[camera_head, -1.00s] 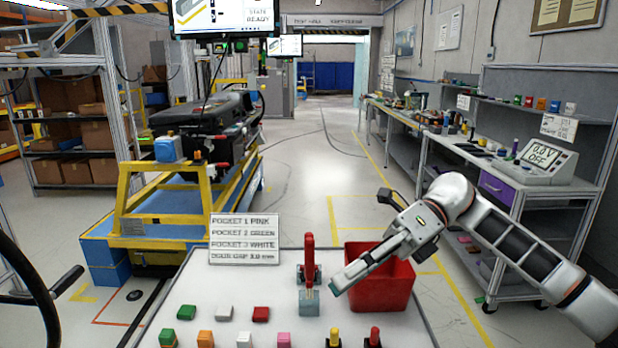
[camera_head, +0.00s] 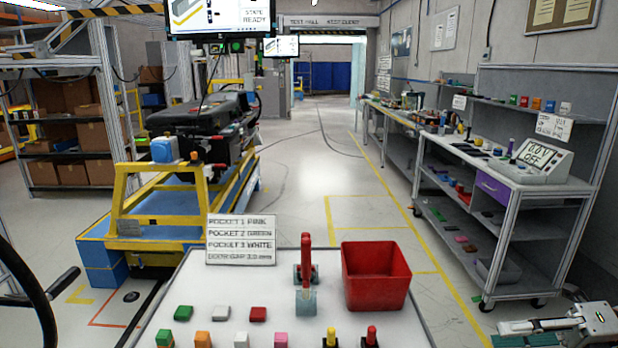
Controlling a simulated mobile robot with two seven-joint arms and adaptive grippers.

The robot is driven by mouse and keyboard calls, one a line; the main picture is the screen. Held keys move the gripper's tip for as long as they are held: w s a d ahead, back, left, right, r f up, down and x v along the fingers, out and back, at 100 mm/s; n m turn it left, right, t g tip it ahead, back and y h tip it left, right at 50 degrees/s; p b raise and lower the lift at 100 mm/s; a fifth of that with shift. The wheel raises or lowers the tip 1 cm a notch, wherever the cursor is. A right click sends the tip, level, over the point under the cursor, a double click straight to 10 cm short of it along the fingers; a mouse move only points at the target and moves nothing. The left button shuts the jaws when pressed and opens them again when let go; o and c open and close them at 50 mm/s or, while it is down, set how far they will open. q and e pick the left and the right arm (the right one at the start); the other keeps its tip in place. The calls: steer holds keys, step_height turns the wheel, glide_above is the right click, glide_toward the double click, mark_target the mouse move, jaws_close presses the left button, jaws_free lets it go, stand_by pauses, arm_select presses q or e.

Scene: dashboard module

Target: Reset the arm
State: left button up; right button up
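My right gripper (camera_head: 520,330) is in the bottom right corner of the head view, off the right side of the white work table (camera_head: 200,270). It points left, is partly cut off by the frame edge, and shows nothing clearly held. Whether its fingers are apart is hard to tell. My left gripper is not in view. On the table stand an empty-looking red bin (camera_head: 376,276) and a fixture with an upright red handle (camera_head: 306,258).
Small coloured blocks (camera_head: 221,312) lie on the table's front half, near yellow-topped (camera_head: 331,337) and red-topped (camera_head: 371,336) pegs. A pocket sign (camera_head: 240,240) stands at the back left. A grey bench (camera_head: 500,200) stands at right; the aisle floor is open.

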steer(key=w+d+r+m+t+h, duration=0.2)
steer(key=w+d+r+m+t, duration=0.35)
steer(key=w+t, duration=0.2)
steer(key=w+d+r+m+t+h, duration=0.3)
steer(key=w+d+r+m+t, duration=0.15)
steer(key=w+m+t, duration=0.35)
steer(key=w+d+f+m+g+h, duration=0.15)
steer(key=d+f+m+h, duration=0.25)
steer(key=d+m+h, duration=0.55)
steer(key=w+d+f+m+h, duration=0.3)
steer(key=d+m+h, duration=0.4)
steer(key=d, duration=0.6)
steer(key=s+a+f+g+y, duration=0.15)
steer(key=s+a+f, duration=0.25)
steer(key=a+f, duration=0.55)
steer(key=s+a+f+g+y, duration=0.15)
steer(key=s+a+f, duration=0.25)
steer(key=a+f, duration=0.5)
steer(key=s+a+f+g+y, duration=0.1)
steer(key=s+a+f+y, duration=0.25)
steer(key=a+f, duration=0.55)
steer(key=s+a+f+m+g+y, duration=0.1)
steer(key=s+a+f, duration=0.3)
steer(key=s+a, duration=0.7)
steer(key=s+a+f+m+g, duration=0.1)
steer(key=s+a+f, duration=0.4)
steer(key=s+a, duration=0.6)
steer(key=shift+s+a+f+m+y, duration=0.15)
steer(key=shift+s+a+m+y, duration=0.2)
steer(key=shift+m, duration=0.45)
